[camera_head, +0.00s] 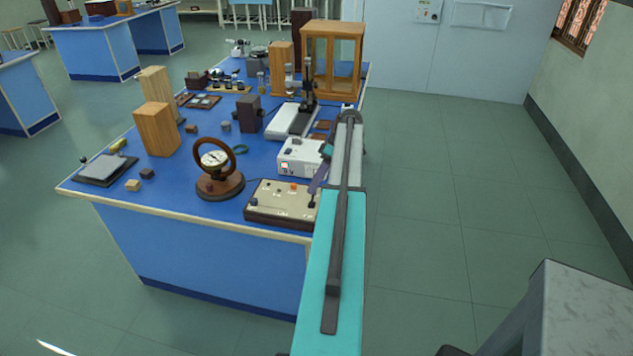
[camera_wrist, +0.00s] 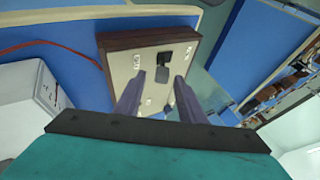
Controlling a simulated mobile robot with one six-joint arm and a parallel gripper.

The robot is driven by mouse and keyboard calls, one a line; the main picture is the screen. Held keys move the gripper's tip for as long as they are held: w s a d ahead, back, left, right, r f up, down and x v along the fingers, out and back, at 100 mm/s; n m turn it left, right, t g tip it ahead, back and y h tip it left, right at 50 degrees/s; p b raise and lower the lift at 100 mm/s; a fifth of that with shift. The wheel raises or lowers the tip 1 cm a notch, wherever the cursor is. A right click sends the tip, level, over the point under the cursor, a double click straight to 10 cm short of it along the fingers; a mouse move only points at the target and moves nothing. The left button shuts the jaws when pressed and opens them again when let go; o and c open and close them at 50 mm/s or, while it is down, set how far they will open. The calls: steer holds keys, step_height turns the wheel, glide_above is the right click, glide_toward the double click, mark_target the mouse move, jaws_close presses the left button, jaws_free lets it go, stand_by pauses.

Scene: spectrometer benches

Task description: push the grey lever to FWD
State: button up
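The cream control box (camera_head: 272,206) with a dark wooden frame sits at the near right corner of the blue bench. In the wrist view, the box (camera_wrist: 125,68) shows tilted, and a dark grey lever (camera_wrist: 163,60) stands on its face. The lever appears in the head view as a small dark knob (camera_head: 311,201) at the box's right side. The small labels are too blurred to read. My gripper (camera_head: 320,180) is above the bench edge by the box. In the wrist view, my gripper (camera_wrist: 160,76) is open, its two fingers apart; contact with the lever cannot be told.
A white instrument (camera_head: 301,157) stands just behind the box. A round meter on a wooden base (camera_head: 219,175) is to its left. A wooden block (camera_head: 156,130) and glass case (camera_head: 333,58) stand farther back.

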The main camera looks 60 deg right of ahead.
steer(key=shift+b+v, duration=0.45)
steer(key=shift+v, duration=0.7)
steer(key=shift+s+d+r, duration=0.25)
steer(key=shift+r, duration=0.1)
steer(key=p+v, duration=1)
steer(key=shift+r, duration=0.25)
steer(key=shift+d, duration=0.15)
